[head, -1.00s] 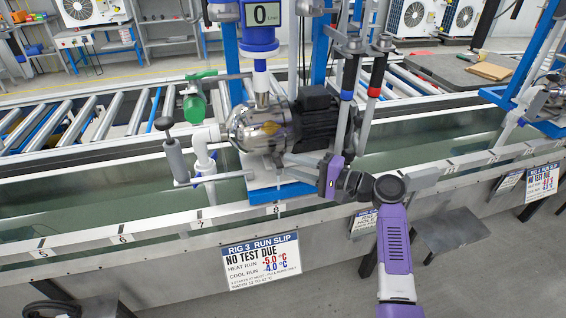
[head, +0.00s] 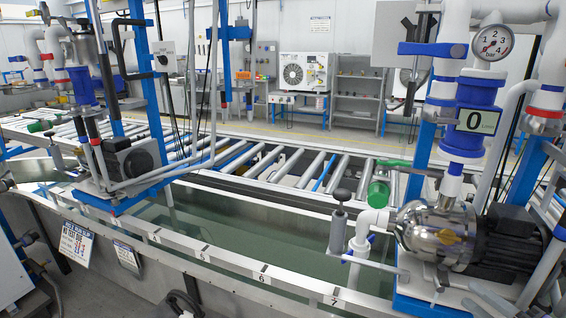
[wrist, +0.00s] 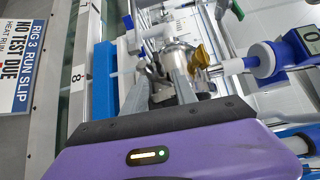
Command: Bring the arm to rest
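My gripper (wrist: 163,76) shows only in the wrist view; my arm is outside the head view now. Its two grey fingers stand apart, with a gap between them and nothing clearly held. Beyond the fingertips is the steel pump (wrist: 181,56) of the station with a yellow-brown part on it. The same pump shows at the right of the head view (head: 430,232), with its black motor (head: 507,245) beside it. I cannot tell how far the fingertips are from the pump.
A water trough (head: 260,232) with a numbered front rail runs along the stations. A second pump station (head: 130,158) stands at the left. A blue display unit (head: 470,118) and a gauge (head: 492,42) rise above the pump. The RIG 3 run slip (wrist: 18,50) shows in the wrist view.

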